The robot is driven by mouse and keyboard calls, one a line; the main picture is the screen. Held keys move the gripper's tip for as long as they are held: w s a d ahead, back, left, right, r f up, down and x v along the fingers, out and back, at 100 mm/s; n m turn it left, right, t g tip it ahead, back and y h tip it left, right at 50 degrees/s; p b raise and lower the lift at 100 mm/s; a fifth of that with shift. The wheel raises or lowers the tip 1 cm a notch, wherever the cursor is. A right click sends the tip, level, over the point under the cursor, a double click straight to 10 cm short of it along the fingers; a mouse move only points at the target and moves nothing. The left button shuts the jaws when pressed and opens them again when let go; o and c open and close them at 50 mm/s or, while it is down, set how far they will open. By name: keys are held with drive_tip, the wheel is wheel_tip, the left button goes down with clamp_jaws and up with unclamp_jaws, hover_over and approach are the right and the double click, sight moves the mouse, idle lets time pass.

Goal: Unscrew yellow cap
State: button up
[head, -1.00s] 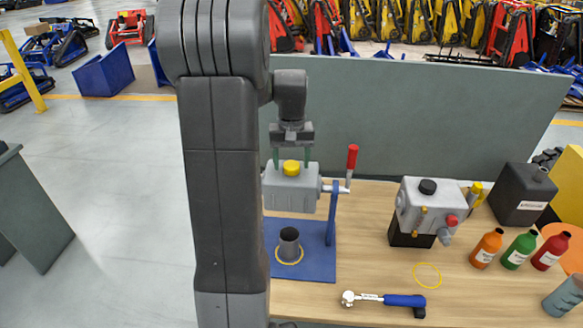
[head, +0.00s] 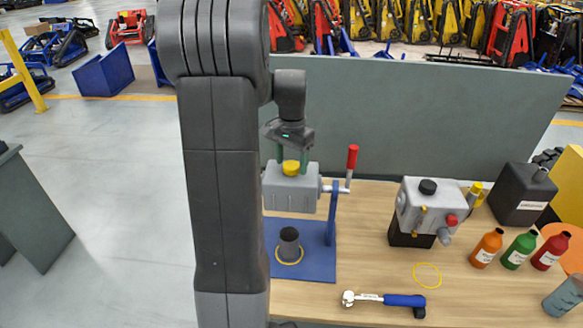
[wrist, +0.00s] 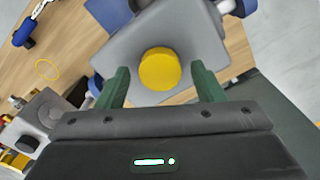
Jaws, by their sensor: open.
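The yellow cap (head: 291,168) sits on top of a grey box-shaped housing (head: 290,190) held on a blue stand (head: 310,262). In the wrist view the yellow cap (wrist: 160,69) is round and lies between and just beyond the green fingers. My gripper (head: 291,160) points down over the cap, with its fingers on either side of it. In the wrist view my gripper (wrist: 160,90) is open, with visible gaps between each finger and the cap. The cap's underside and thread are hidden.
A red-handled lever (head: 352,158) rises right of the housing. A second grey unit (head: 430,205), bottles (head: 487,247), a black container (head: 522,195) and a blue-handled wrench (head: 385,300) are on the table (head: 375,265). A grey panel (head: 420,115) stands behind.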

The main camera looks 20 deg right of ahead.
drive_tip(key=shift+c, duration=0.2)
drive_tip(key=c, duration=0.7)
drive_tip(key=n, duration=0.7)
drive_tip(key=shift+n, duration=1.4)
drive_tip(key=n, duration=0.4)
drive_tip(key=shift+n, duration=0.4)
drive_tip(key=n, duration=0.5)
